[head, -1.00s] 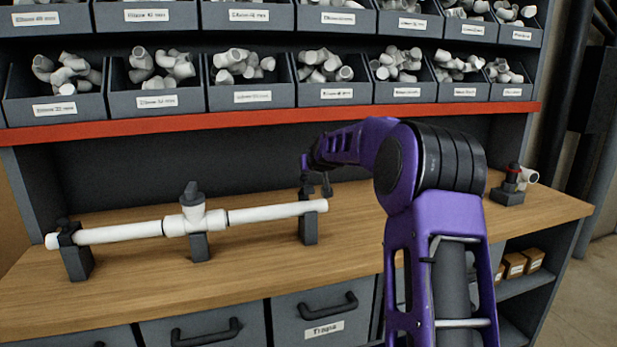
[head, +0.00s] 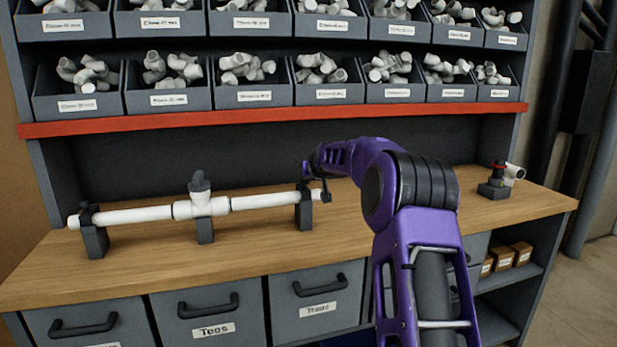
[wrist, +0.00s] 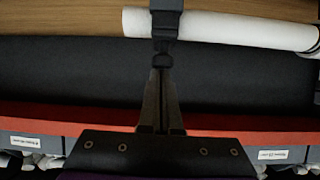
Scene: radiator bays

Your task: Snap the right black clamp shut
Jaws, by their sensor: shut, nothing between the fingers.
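A white pipe assembly (head: 120,215) lies on the bench, held by black clamps. The right black clamp (head: 305,210) stands near the pipe's right end. In the wrist view, upside down, the clamp (wrist: 166,20) crosses the pipe (wrist: 230,27) as a dark band, with a latch-like part towards my fingers. My gripper (head: 317,178) is shut and empty at the clamp's top. In the wrist view its fingertips (wrist: 161,72) lie close to the latch part; I cannot tell whether they touch. Whether the clamp is fully closed cannot be told.
The left clamp (head: 94,240) and a middle support (head: 204,230) hold the rest of the pipe. A red shelf edge (head: 230,118) with bins of fittings runs above and behind. A small black fixture (head: 494,189) stands at right. The front bench top is clear.

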